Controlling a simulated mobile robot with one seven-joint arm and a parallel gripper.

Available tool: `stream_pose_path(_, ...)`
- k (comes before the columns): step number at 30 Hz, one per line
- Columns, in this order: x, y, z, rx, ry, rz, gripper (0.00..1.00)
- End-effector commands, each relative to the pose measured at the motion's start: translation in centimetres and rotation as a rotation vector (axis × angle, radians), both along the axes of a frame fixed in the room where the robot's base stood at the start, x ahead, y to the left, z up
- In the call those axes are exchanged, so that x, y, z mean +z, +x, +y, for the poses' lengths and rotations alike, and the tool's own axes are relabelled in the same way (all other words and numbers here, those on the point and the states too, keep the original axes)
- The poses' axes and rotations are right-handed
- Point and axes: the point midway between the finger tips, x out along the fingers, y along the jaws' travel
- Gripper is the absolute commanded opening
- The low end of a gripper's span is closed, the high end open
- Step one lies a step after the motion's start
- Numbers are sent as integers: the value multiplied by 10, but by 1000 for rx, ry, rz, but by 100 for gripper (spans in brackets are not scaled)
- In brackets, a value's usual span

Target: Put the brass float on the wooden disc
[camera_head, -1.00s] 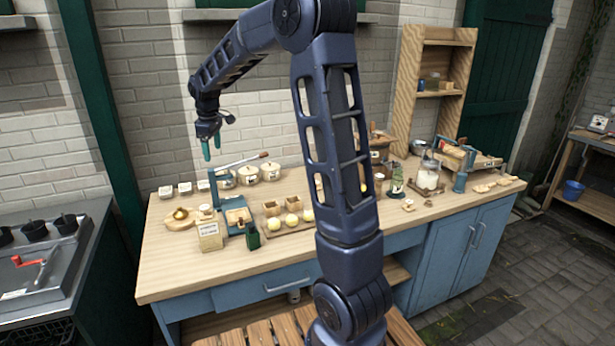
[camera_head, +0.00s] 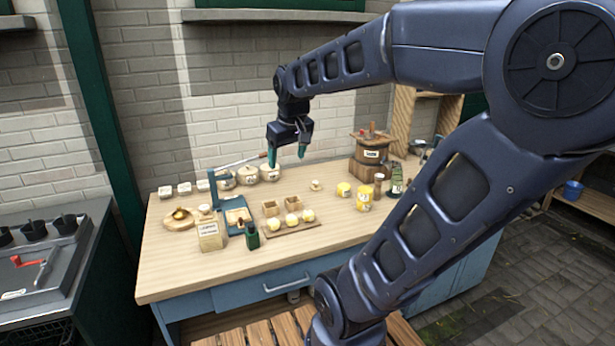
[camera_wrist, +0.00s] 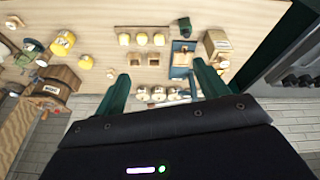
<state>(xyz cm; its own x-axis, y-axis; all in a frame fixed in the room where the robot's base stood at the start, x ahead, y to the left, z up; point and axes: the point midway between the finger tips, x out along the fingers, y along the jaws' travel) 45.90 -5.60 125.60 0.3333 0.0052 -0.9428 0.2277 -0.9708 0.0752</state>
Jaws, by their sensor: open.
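The wooden disc (camera_head: 166,221) is a round pale board at the left end of the bench in the head view. The brass float (camera_head: 180,213), small and golden, appears to rest on top of the disc, near its middle. I cannot make out the disc or the float in that view.
A blue stand (camera_head: 221,187) and a cream box (camera_head: 209,235) stand just right of the disc. White lidded pots (camera_head: 248,176) line the back. Pale balls sit on a board (camera_head: 292,230) mid-bench.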

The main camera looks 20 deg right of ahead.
Motion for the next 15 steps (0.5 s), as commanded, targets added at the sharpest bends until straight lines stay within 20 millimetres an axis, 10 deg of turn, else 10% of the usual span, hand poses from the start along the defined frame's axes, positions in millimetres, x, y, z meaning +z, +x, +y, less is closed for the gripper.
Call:
stream_pose_path(6,-19,-55,-18,-149,52,-42,73)
stream_pose_path(15,-32,-80,-24,-228,82,-60,73)
